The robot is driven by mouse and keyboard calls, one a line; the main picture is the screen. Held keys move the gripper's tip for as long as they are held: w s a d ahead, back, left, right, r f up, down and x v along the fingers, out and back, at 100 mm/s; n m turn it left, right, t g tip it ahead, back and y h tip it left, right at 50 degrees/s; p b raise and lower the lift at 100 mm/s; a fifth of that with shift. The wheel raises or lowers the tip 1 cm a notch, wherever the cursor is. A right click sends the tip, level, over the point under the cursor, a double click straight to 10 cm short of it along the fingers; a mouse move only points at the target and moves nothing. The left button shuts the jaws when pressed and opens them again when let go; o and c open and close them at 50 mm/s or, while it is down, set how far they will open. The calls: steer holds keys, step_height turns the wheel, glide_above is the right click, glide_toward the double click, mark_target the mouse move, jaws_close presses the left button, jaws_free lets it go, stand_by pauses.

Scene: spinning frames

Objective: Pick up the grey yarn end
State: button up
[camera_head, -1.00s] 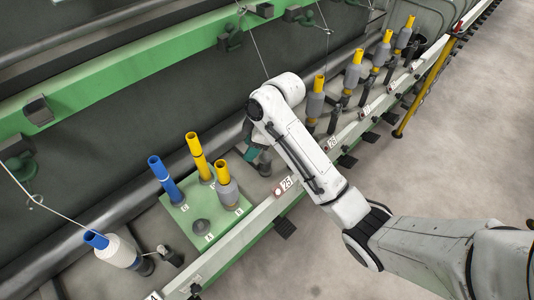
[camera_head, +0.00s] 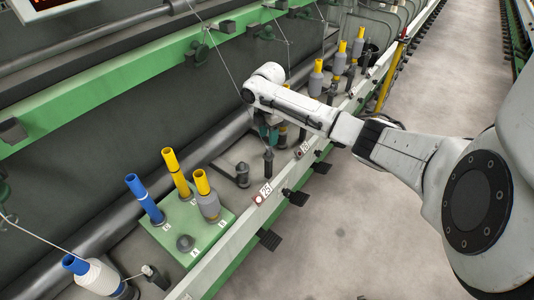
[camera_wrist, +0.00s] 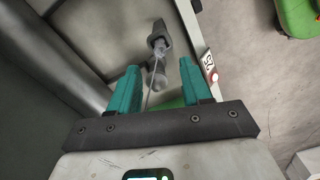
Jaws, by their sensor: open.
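A thin grey yarn strand (camera_wrist: 149,95) runs between my fingers in the wrist view, from a dark spindle (camera_wrist: 158,45) toward the gripper's base. I cannot tell where its free end is. In the head view a thin yarn (camera_head: 226,62) slants down from the green rail to behind my arm. My gripper (camera_wrist: 160,68) has two teal fingers, spread apart with nothing clamped. In the head view my gripper (camera_head: 268,131) hangs above the spindle row, partly hidden by my arm.
A green tray (camera_head: 183,214) holds blue and yellow tubes and a grey bobbin. Several grey bobbins on yellow tubes (camera_head: 316,78) line the right. The number 25 plate (camera_head: 262,194) is on the front rail. The floor (camera_head: 335,230) is clear.

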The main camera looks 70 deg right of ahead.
mark_target(269, 148)
steer(key=shift+f, duration=3.05)
steer(key=shift+c, duration=0.2)
steer(key=c, duration=0.8)
